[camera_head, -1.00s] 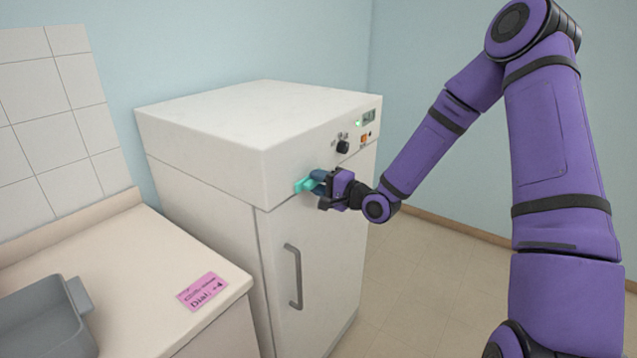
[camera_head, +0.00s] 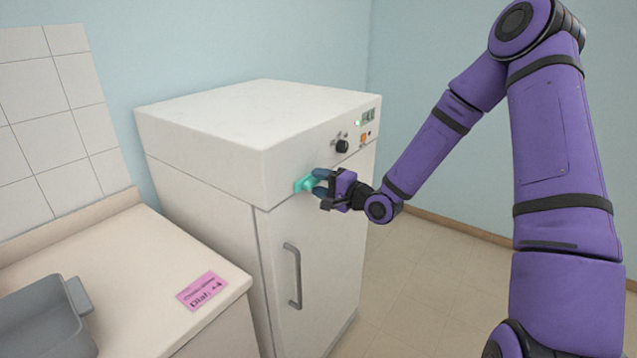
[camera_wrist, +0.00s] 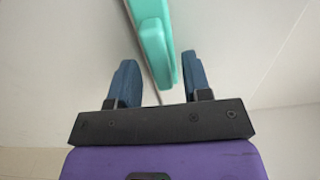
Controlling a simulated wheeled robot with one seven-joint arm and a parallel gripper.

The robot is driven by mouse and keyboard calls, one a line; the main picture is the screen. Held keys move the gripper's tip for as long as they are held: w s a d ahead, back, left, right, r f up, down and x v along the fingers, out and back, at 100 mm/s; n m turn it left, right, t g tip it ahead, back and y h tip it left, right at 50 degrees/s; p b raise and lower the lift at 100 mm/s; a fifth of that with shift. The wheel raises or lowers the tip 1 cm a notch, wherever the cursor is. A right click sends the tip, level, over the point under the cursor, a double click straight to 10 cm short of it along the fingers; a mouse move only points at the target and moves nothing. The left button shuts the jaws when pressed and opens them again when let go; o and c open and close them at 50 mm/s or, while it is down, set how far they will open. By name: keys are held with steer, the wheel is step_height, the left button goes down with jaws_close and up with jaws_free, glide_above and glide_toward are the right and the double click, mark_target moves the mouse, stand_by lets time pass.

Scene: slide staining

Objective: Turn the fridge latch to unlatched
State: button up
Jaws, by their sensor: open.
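The fridge (camera_head: 290,250) is a white cabinet with a grey vertical handle (camera_head: 294,276) on its shut door. The teal latch (camera_head: 303,185) sits at the upper left of the fridge front, by the seam above the door. In the wrist view the latch (camera_wrist: 156,45) is a long teal piece whose near end reaches between my fingers. My gripper (camera_head: 319,186) is at the latch with its fingers open, one on each side of that end. The wrist view shows my gripper (camera_wrist: 158,82) with gaps on both sides; the right finger is closer to the latch. Contact is not visible.
A black dial (camera_head: 342,146), an orange button (camera_head: 364,138) and a small display (camera_head: 368,116) are on the panel above the door. A counter (camera_head: 135,320) at left holds a pink note (camera_head: 202,291) and a grey tray (camera_head: 45,325). The floor right of the fridge is clear.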

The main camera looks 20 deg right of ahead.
steer(key=v, duration=1)
steer(key=s+d+r+n+g+h, duration=0.4)
steer(key=s+r+n+g+h, duration=0.2)
steer(key=s+r+n+h, duration=0.5)
steer(key=s+a+r+g, duration=0.1)
steer(key=s+a+r, duration=0.1)
steer(key=s+r, duration=0.3)
steer(key=s+a+r+g, duration=0.2)
steer(key=s+r, duration=0.3)
steer(key=s, duration=0.8)
steer(key=shift+s+r, duration=0.25)
steer(key=shift+w, duration=0.15)
steer(key=shift+c, duration=0.3)
